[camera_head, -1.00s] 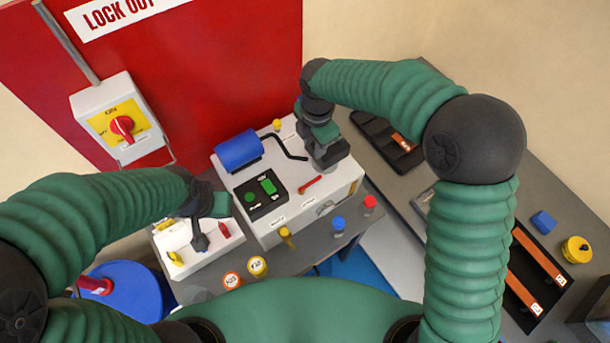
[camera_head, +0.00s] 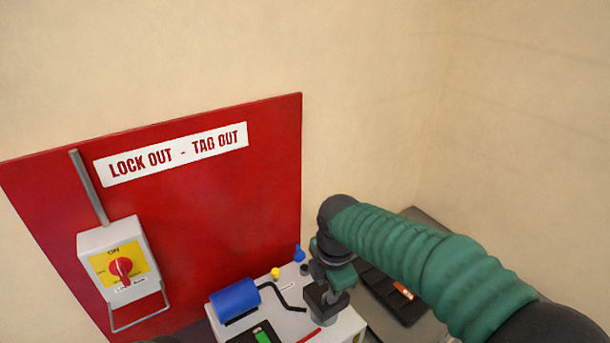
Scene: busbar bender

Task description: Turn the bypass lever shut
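No label in view lets me tell for sure which part is the bypass lever. A small blue upright piece (camera_head: 299,253) stands at the back corner of the white machine (camera_head: 345,329), near a yellow knob (camera_head: 275,273). A red handle (camera_head: 309,336) lies on the machine's top at the bottom edge of the picture. My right gripper (camera_head: 323,303) points down over the right part of the machine top, in front of the blue piece. Its fingertips are too dark and overlapped to show a gap or a grasp. My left gripper is out of view.
A blue cylinder (camera_head: 235,299) and a bent black rod (camera_head: 284,296) occupy the machine top left of my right gripper. A switch box (camera_head: 118,262) hangs on the red lock-out board (camera_head: 215,220). A dark tray (camera_head: 398,298) lies to the right behind my arm.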

